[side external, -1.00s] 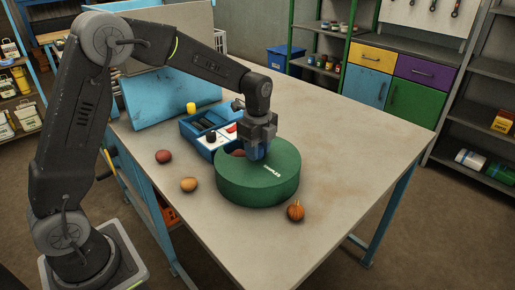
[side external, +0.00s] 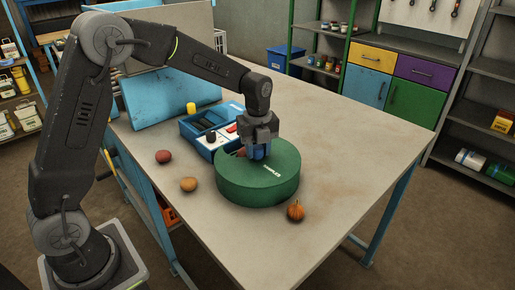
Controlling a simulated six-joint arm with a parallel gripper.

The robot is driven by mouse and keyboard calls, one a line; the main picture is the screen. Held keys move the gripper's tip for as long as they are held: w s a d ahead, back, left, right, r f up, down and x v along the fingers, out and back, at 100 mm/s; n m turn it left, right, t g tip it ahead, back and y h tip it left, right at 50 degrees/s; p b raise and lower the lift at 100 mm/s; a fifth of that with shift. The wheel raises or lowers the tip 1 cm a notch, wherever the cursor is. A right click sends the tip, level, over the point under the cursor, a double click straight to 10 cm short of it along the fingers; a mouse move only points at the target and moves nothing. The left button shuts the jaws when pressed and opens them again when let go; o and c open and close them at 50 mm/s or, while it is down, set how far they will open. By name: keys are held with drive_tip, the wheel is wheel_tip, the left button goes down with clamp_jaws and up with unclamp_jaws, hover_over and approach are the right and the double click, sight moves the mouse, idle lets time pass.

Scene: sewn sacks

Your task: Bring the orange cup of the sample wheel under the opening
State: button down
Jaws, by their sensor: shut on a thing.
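The sample wheel is a round green drum (side external: 256,187) with white lettering on its flat top, standing on the table. A dark opening with something reddish-brown (side external: 241,152) in it shows at the top's back left, partly hidden by my gripper. I cannot make out an orange cup, and the cups inside are mostly hidden. My gripper (side external: 259,155) points down at the back of the drum's top, its blue fingers shut on a part there. The fingers hide that part.
A blue case (side external: 206,128) with a white panel stands behind the drum. A yellow cylinder (side external: 191,109) is at its back. A red ball (side external: 163,157), a tan ball (side external: 188,184) and a small pumpkin (side external: 295,211) lie around. The table's right side is clear.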

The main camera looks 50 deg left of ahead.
drive_tip(key=shift+r+m, duration=0.1)
drive_tip(key=shift+m, duration=5.4)
drive_tip(key=c, duration=0.7)
unclamp_jaws()
drive_tip(key=shift+c, duration=0.2)
wheel_tip(320, 180, up, 14)
